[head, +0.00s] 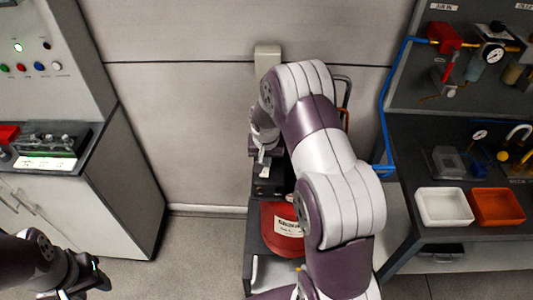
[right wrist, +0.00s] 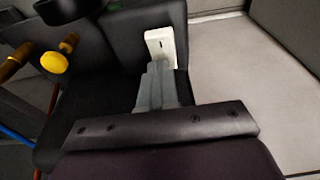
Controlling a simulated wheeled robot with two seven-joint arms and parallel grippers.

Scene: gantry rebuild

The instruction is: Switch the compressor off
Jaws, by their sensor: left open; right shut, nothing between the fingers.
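The compressor shows in the head view with a red tank (head: 283,232) and black upper parts, largely hidden under my right arm. In the right wrist view a white switch plate (right wrist: 161,44) with a small dark mark sits on the compressor's black housing (right wrist: 120,42). My right gripper (right wrist: 158,68) is shut and empty, its grey fingertips right in front of the plate's lower part; I cannot tell whether they touch it. The switch's position is not clear. My left gripper (head: 88,280) is open and empty at the lower left, far from the compressor.
A yellow knob (right wrist: 53,62) and copper pipe stand left of my right fingers. A grey cabinet with a button panel (head: 35,66) is at the left. A dark bench at the right holds a white tray (head: 444,221) and an orange tray (head: 522,221). Floor is clear between cabinet and compressor.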

